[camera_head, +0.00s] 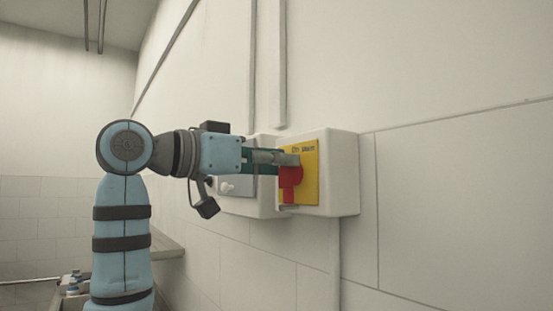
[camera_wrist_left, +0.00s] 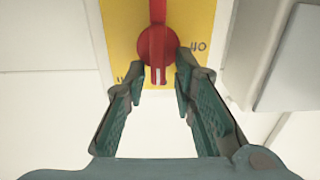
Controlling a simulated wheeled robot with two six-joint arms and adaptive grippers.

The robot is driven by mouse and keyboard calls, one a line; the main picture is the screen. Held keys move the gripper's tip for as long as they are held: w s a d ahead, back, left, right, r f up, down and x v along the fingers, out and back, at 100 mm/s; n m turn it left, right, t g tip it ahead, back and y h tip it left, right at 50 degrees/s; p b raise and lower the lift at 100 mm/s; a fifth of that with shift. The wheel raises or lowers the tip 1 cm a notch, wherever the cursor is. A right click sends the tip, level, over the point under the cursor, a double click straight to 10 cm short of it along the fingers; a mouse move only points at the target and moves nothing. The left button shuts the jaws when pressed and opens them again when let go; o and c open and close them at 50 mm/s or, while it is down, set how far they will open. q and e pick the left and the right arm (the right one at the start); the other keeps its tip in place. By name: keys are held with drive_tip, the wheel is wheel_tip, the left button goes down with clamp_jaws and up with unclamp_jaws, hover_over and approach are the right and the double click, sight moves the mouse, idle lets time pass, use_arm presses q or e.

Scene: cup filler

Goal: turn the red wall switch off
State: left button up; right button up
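The red wall switch (camera_head: 290,184) is a round knob with a bar handle on a yellow plate (camera_head: 312,170), fixed to the front of a white wall box (camera_head: 342,175). In the wrist view, the red switch (camera_wrist_left: 157,48) is at top centre, its handle's pale-marked end pointing down between my fingertips. My left gripper (camera_head: 290,160) is at the switch and partly covers it in the head view. In the wrist view, the left gripper (camera_wrist_left: 157,80) has its fingers apart, either side of the handle's end; contact cannot be told. My right gripper is out of view.
A second white wall box with a grey plate (camera_head: 240,183) and a pale knob sits just left, partly behind my left gripper. A counter edge (camera_head: 168,247) is at lower left. The wall to the right is clear.

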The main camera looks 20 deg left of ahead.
use_arm(q)
drive_tip(key=shift+d, duration=0.1)
clamp_jaws()
drive_tip(key=shift+n, duration=0.3)
drive_tip(key=n+b, duration=0.1)
drive_tip(key=n, duration=0.4)
drive_tip(key=a+f+n+b, duration=0.1)
drive_tip(key=n+b, duration=0.1)
drive_tip(key=n, duration=0.4)
drive_tip(key=w+f+n+b, duration=0.1)
drive_tip(key=n, duration=0.5)
drive_tip(key=shift+a, duration=0.25)
drive_tip(key=shift+w+n, duration=0.1)
drive_tip(key=shift+n, duration=0.2)
drive_tip(key=shift+o, duration=1.8)
unclamp_jaws()
